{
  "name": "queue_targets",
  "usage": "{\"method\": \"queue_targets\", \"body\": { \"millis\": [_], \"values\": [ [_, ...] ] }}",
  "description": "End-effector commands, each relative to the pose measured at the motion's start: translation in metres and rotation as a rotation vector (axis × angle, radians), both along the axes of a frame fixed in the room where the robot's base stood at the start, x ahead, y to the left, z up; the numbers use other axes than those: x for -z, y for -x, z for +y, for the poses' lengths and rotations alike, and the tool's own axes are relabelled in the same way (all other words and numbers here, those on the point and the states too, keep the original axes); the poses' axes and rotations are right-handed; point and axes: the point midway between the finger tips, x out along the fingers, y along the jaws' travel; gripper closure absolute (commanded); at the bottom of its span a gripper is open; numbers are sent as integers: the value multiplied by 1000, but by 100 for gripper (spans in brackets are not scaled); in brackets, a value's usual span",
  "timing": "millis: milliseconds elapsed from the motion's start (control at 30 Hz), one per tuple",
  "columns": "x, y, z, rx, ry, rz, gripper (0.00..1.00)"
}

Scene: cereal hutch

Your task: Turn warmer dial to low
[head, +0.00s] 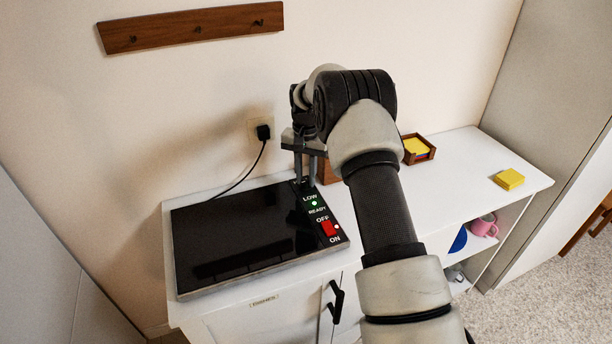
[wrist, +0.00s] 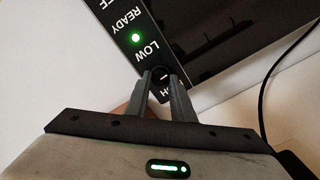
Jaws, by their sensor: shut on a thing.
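The warmer (head: 240,232) is a flat black glass plate on the white cabinet, with a control strip along its right side. Its dial (wrist: 160,73) shows in the wrist view as a small dark round knob with a light mark, between the LOW label and a partly covered label ending in H. My gripper (wrist: 162,76) is shut on the dial, one finger on each side of it. In the head view my gripper (head: 305,182) points down at the far end of the strip and hides the dial. The green READY light (head: 314,203) is lit.
A red switch (head: 328,228) sits between OFF and ON. A black cord runs to a wall plug (head: 263,132). A wooden tray (head: 418,149) with yellow notes and a yellow pad (head: 509,179) lie to the right. The counter between them is clear.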

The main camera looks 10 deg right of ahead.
Motion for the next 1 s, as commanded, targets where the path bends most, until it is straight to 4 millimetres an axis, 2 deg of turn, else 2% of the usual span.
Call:
{"method": "queue_targets", "body": {
  "millis": [1000],
  "values": [
    [-2, -1, 3, -963, -1, -3, 100]
  ]
}}
